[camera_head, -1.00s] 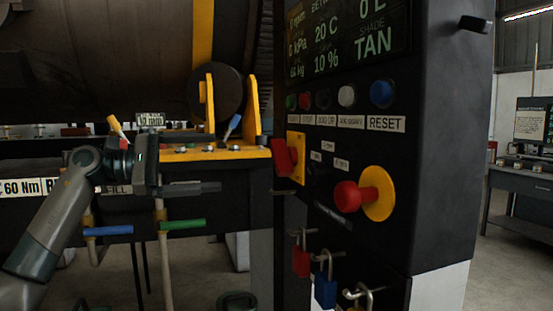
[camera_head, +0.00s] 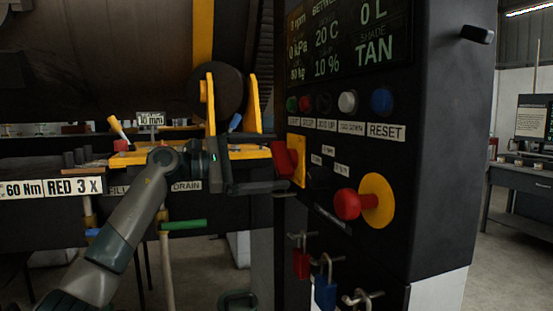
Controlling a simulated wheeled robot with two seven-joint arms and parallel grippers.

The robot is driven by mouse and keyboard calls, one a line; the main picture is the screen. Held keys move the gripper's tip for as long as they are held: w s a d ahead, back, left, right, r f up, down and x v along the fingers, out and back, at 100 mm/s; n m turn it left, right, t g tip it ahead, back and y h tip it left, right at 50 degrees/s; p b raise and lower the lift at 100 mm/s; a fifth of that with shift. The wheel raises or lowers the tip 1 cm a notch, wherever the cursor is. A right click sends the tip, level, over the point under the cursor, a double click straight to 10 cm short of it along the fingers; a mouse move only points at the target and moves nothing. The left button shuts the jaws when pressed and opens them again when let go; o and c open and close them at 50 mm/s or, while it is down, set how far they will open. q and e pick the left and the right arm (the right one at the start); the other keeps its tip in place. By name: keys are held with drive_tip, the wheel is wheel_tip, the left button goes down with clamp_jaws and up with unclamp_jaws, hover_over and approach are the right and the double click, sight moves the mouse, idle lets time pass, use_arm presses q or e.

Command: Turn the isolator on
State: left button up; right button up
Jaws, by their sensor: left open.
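The isolator is a red handle (camera_head: 282,158) on a yellow plate (camera_head: 298,160), on the left edge of the dark control cabinet's front. The handle looks tilted. My left gripper (camera_head: 277,163) reaches in from the left, with its fingers pointing right at the handle. It is open, with one finger above and one below the handle's height. I cannot tell whether the fingers touch the handle. My right gripper is not in view.
A red mushroom knob (camera_head: 348,204) on a yellow disc sticks out right of the isolator. Red (camera_head: 301,263) and blue (camera_head: 325,292) padlocks hang below. A row of buttons with RESET (camera_head: 381,101) is above. A yellow bracket (camera_head: 246,152) stands behind my gripper.

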use_arm(q)
drive_tip(key=shift+x, duration=0.85)
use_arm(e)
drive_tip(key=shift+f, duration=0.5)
use_arm(q)
drive_tip(key=c, duration=1)
drive_tip(key=shift+c, duration=0.2)
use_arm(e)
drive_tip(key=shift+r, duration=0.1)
